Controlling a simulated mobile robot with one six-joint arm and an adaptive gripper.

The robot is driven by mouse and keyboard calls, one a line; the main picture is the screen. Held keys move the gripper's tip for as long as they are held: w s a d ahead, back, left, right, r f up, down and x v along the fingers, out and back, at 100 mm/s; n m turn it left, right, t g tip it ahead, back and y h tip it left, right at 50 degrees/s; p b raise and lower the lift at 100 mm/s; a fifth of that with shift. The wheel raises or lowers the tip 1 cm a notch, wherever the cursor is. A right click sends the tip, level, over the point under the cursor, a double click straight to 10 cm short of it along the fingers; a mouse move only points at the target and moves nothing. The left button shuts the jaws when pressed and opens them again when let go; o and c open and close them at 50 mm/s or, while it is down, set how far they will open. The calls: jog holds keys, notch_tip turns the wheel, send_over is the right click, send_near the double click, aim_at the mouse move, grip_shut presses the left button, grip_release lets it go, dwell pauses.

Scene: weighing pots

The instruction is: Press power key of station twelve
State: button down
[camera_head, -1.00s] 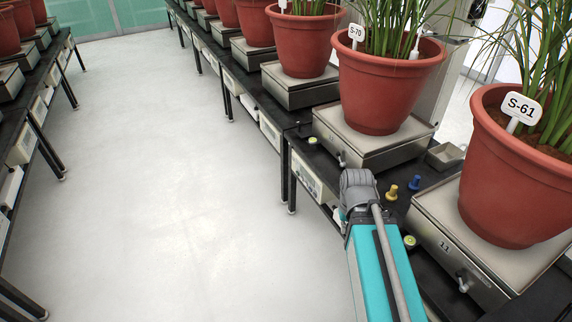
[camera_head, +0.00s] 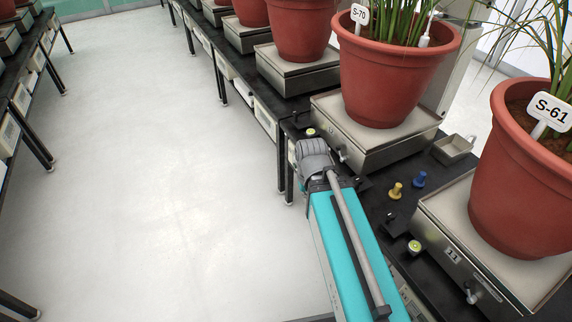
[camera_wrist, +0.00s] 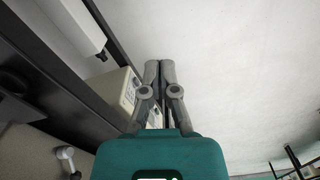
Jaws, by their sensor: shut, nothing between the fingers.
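In the wrist view, my gripper (camera_wrist: 160,70) is shut and empty, its fingertips together over pale floor. A cream indicator box (camera_wrist: 116,92) under the bench edge lies just left of the fingers, partly hidden by them. Small dark marks show on its panel, but I cannot make out a power key or a station number. In the head view, my teal arm covers much of the bench front, and the fingers cannot be made out. The scale under pot S-70 (camera_head: 365,145) stands beyond the scale marked 11 (camera_head: 455,252); its own number is not readable.
Pot S-61 (camera_head: 530,195) stands on scale 11. A yellow peg (camera_head: 396,191), a blue peg (camera_head: 420,180) and a small metal tray (camera_head: 454,148) are on the black bench. Another white box (camera_wrist: 72,25) shows in the wrist view. The aisle floor (camera_head: 170,200) is clear.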

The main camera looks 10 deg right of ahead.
jog(key=shift+d, duration=0.15)
jog(key=shift+w, duration=0.15)
jog(key=w+a+f+n+t+h+b, duration=0.1)
jog(key=w+a+f+n+h+b, duration=0.1)
jog(key=w+n, duration=0.5)
jog(key=w+a+f+n+h+b, duration=0.3)
jog(key=w+a+n+b, duration=0.2)
jog(key=w, duration=0.5)
jog(key=w+a+f+n+t+h+b, duration=0.1)
jog(key=w+a+f+n+h+b, duration=0.2)
jog(key=w+n+b, duration=0.3)
jog(key=w+a+n, duration=0.1)
jog(key=w+n, duration=0.1)
jog(key=n, duration=0.1)
jog(key=shift+w+t+h, duration=0.3)
jog(key=shift+f+b, duration=0.1)
jog(key=shift+b, duration=0.25)
